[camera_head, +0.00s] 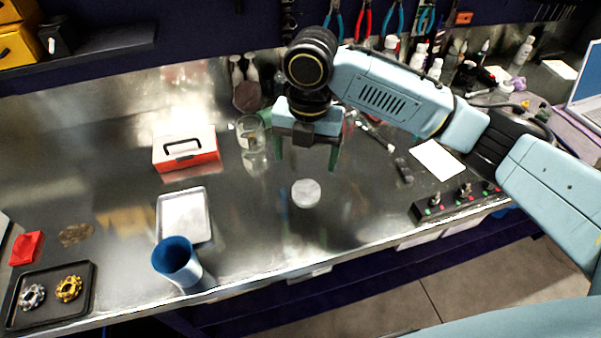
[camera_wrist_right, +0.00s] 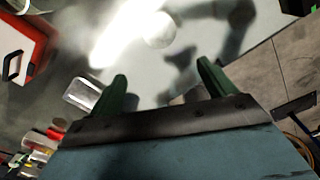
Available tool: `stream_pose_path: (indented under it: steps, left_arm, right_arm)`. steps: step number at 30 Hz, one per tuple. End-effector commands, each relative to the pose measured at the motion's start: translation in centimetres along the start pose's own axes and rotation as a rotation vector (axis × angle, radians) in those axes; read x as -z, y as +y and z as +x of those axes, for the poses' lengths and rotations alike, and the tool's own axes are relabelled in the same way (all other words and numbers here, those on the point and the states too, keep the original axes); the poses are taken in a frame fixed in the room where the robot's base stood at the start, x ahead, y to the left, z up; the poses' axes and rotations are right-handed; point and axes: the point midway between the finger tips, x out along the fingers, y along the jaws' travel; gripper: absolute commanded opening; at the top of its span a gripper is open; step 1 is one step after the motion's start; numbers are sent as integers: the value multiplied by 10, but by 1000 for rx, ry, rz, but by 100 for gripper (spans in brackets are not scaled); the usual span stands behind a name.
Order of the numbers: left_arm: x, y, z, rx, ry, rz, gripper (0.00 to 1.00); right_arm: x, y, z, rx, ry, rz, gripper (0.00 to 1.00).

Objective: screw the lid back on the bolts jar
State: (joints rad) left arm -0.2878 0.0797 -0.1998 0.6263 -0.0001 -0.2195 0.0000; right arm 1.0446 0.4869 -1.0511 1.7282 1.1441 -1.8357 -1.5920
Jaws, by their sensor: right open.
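A clear glass jar (camera_head: 250,132) stands on the steel bench, just left of my right gripper and partly behind it. What is inside it is hard to make out. A pale round lid (camera_head: 305,192) lies flat on the bench, apart from the jar. My right gripper (camera_head: 306,166) points down above the bench, behind the lid in the head view. It is open with nothing between its green fingers. In the right wrist view the lid (camera_wrist_right: 158,30) shows beyond the open fingertips (camera_wrist_right: 161,72). My left gripper is out of view.
A red and white toolbox (camera_head: 186,150), a metal tray (camera_head: 185,217) and a blue cup (camera_head: 177,263) stand to the left. A black tray (camera_head: 52,296) holds small gears. A control box (camera_head: 460,201) sits at the right. The bench around the lid is clear.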

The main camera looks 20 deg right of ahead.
Motion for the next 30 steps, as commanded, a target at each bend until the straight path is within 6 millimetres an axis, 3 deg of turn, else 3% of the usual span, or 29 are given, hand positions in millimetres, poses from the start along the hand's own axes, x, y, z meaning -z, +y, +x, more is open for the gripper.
stream_pose_path:
  steps: [5, 16, 30]
  left_arm:
    - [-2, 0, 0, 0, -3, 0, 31]
    - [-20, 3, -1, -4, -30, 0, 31]
    - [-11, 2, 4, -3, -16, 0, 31]
  right_arm:
    - [-13, -6, -14, 33, -7, -57, 83]
    - [-13, -6, -12, 34, -5, -62, 83]
    - [-14, -8, 62, 33, -5, -61, 83]
